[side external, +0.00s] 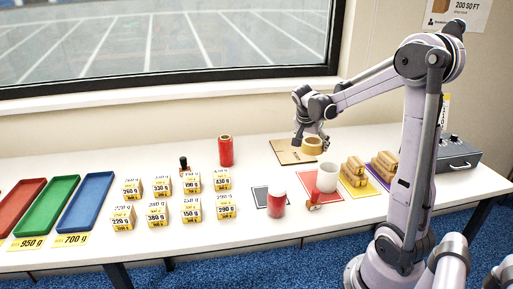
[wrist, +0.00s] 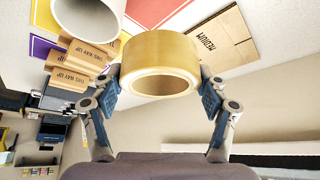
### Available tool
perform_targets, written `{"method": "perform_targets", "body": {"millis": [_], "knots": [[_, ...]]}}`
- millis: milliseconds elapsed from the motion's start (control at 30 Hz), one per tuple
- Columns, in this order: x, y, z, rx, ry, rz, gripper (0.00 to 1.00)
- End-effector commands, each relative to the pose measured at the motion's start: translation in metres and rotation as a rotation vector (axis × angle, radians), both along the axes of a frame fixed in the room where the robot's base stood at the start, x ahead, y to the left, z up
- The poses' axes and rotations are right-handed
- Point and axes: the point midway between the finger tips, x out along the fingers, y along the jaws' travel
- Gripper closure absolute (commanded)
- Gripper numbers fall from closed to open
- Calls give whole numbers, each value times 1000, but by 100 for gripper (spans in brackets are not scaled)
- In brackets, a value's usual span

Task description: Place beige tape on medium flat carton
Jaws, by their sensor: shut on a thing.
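The beige tape (side external: 312,145) is a wide tan roll. In the wrist view the tape (wrist: 160,55) sits between the two fingers of my gripper (wrist: 160,76), which is shut on it from both sides. The medium flat carton (side external: 287,152) is a brown folded sheet lying on the table near the back wall. It shows in the wrist view (wrist: 208,42) with the word MEDIUM on it, behind and to the right of the tape. In the side view my gripper (side external: 318,134) holds the tape over the carton's right part; I cannot tell whether they touch.
A white roll (side external: 327,177) stands on a red mat (side external: 343,190). Bundles of small brown cartons (side external: 354,167) lie on yellow and purple mats to the right. A red roll (side external: 225,151), several weight-labelled boxes and coloured trays (side external: 86,202) stand to the left.

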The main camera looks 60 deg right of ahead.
Motion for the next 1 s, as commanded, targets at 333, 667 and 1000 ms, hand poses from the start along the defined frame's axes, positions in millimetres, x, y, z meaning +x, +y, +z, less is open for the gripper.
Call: {"method": "perform_targets", "body": {"millis": [333, 667, 1000], "knots": [[22, -112, 7, -15, -11, -75, 58], [28, -157, 3, -23, -14, -99, 58], [88, -143, -34, -24, -14, -97, 58]]}}
